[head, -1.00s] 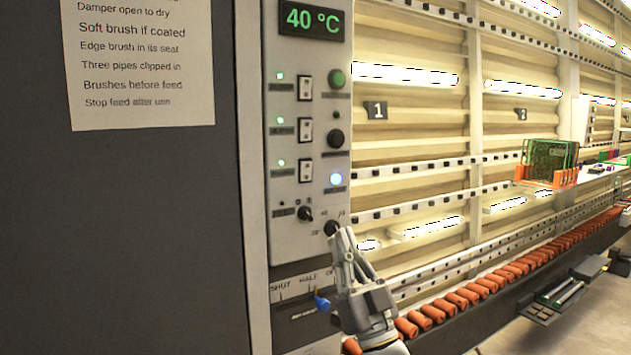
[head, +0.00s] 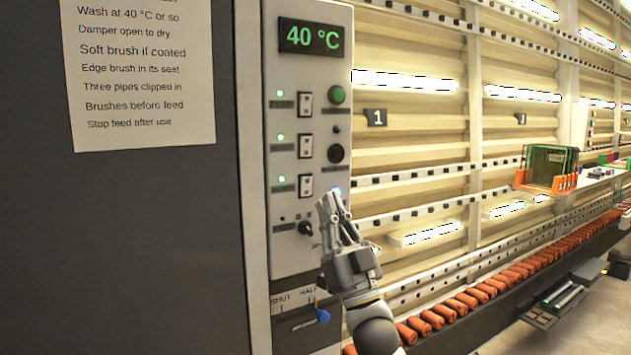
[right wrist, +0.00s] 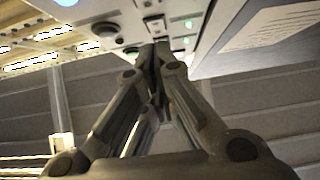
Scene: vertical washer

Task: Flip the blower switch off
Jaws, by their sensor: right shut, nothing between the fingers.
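Three rocker switches, top (head: 305,104), middle (head: 305,146) and bottom (head: 305,186), sit in a column on the light grey control panel (head: 290,235). A lit green lamp is left of each. Their labels are too small to read, so I cannot tell which is the blower's. My right gripper (head: 329,203) is shut and empty, its fingertips in front of the panel, just right of and slightly below the bottom switch. A blue-white lit button (head: 338,190) is mostly hidden behind the fingertips. In the right wrist view the closed fingers (right wrist: 156,55) point toward the panel. My left gripper is out of view.
A black knob (head: 305,228) is below the switches; a round green button (head: 336,94) and a black one (head: 335,153) are to their right. A blue-handled lever (head: 322,315) sits lower. A dark wall with a notice (head: 145,80) stands left.

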